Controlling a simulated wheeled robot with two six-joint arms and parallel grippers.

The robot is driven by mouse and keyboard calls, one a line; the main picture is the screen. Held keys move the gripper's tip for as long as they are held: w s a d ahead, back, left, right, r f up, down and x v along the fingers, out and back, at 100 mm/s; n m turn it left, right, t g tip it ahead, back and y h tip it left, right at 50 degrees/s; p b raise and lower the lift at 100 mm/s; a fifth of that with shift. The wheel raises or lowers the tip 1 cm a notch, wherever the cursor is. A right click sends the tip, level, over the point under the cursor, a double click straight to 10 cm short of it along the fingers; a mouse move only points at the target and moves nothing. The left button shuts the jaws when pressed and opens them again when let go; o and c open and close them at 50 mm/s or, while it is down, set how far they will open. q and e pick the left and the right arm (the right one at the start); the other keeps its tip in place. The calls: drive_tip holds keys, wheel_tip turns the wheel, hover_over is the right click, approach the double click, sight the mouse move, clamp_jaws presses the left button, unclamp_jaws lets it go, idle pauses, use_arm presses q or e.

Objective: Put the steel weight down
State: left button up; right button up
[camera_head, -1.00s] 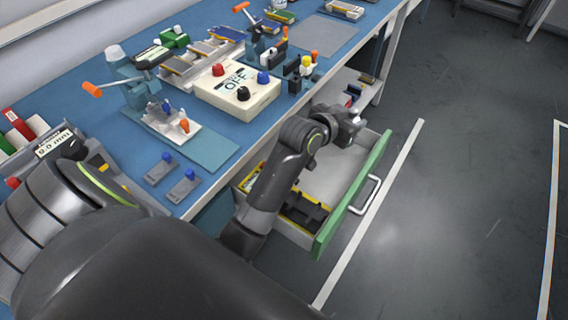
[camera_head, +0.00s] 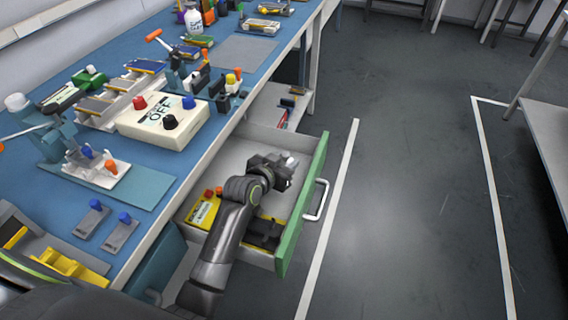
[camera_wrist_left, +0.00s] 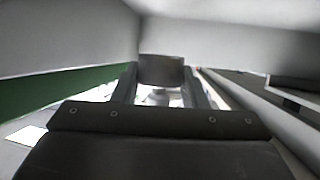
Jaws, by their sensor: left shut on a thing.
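My left gripper (camera_head: 281,166) is at the far part of the open drawer (camera_head: 238,150), low and close to its green front. It is shut on a grey block, which I take to be the steel weight (camera_wrist_left: 162,70), seen between the fingers in the left wrist view. In the head view a small pale patch shows at the fingertips, and the rest of the weight is hidden by the gripper. I cannot tell whether the weight touches the drawer floor. My right gripper is not in view.
The drawer's green front (camera_head: 303,205) has a white handle (camera_head: 317,200). A yellow box (camera_head: 203,212) and a black tray (camera_head: 264,234) lie in its near part. The blue bench (camera_head: 150,200) holds a white OFF box (camera_head: 160,122) and fixtures. Grey floor is clear to the right.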

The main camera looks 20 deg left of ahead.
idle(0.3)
use_arm(q)
drive_tip(key=shift+f, duration=0.65)
drive_tip(key=o, duration=1.3)
drive_tip(key=shift+c, duration=0.2)
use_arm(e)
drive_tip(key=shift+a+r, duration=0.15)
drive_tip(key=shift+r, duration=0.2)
use_arm(q)
drive_tip(key=shift+r, duration=0.15)
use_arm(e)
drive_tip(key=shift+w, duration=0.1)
use_arm(q)
drive_tip(key=shift+r, duration=0.25)
drive_tip(key=p+v, duration=0.1)
drive_tip(key=v, duration=1.1)
drive_tip(key=shift+r+p, duration=0.15)
drive_tip(key=shift+p, duration=0.2)
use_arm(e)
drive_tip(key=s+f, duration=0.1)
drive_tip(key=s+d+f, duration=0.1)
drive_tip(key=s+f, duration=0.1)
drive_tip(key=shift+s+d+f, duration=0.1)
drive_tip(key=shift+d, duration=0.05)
